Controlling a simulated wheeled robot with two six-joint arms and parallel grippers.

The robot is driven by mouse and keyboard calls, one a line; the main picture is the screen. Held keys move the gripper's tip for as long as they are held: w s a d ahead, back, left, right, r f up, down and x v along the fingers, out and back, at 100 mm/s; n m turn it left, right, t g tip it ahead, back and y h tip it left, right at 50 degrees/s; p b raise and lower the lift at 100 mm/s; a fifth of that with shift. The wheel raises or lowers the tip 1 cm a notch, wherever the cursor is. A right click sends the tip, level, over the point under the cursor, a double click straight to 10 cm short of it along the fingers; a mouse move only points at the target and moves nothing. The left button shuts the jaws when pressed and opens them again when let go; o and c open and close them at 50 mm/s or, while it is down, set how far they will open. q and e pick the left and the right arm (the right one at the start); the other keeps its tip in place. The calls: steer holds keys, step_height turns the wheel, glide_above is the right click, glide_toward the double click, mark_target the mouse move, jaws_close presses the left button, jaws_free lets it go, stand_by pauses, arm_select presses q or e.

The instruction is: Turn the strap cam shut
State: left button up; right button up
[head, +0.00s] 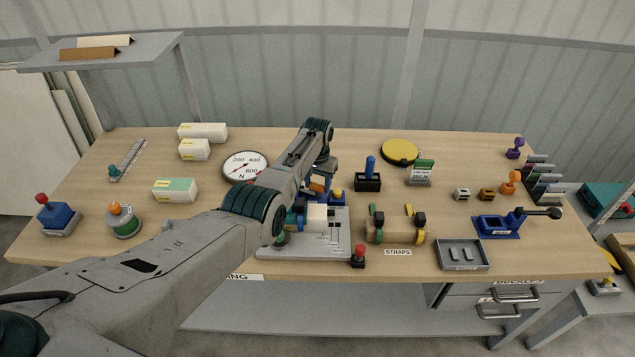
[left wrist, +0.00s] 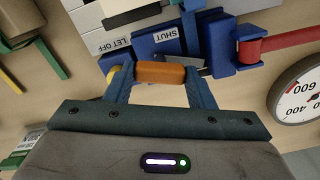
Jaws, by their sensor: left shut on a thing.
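The strap cam's orange grip (left wrist: 160,73) sits between the two blue fingers of my left gripper (left wrist: 158,84) in the left wrist view. The gripper is shut on it. The blue cam body (left wrist: 160,38) lies just beyond, with a SHUT label on it and a LET OFF label beside it. In the head view the orange grip (head: 317,183) shows just under my left wrist, above the grey base plate (head: 335,240). My left arm hides much of the blue body and the fingertips there. My right gripper is not in view.
A round dial (head: 246,167) stands left of the arm, and also shows in the left wrist view (left wrist: 300,90). A red button (head: 358,256) is at the plate's front right corner. Strap rolls (head: 395,227) and a grey tray (head: 462,254) lie to the right.

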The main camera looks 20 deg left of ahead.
mark_target(317, 185)
arm_select(q)
steer(key=n, duration=0.3)
steer(key=shift+n, duration=0.5)
stand_by(0.4)
steer(key=o, duration=1)
step_height(317, 185, up, 11)
steer(key=shift+f+b, duration=0.1)
steer(key=shift+b, duration=0.65)
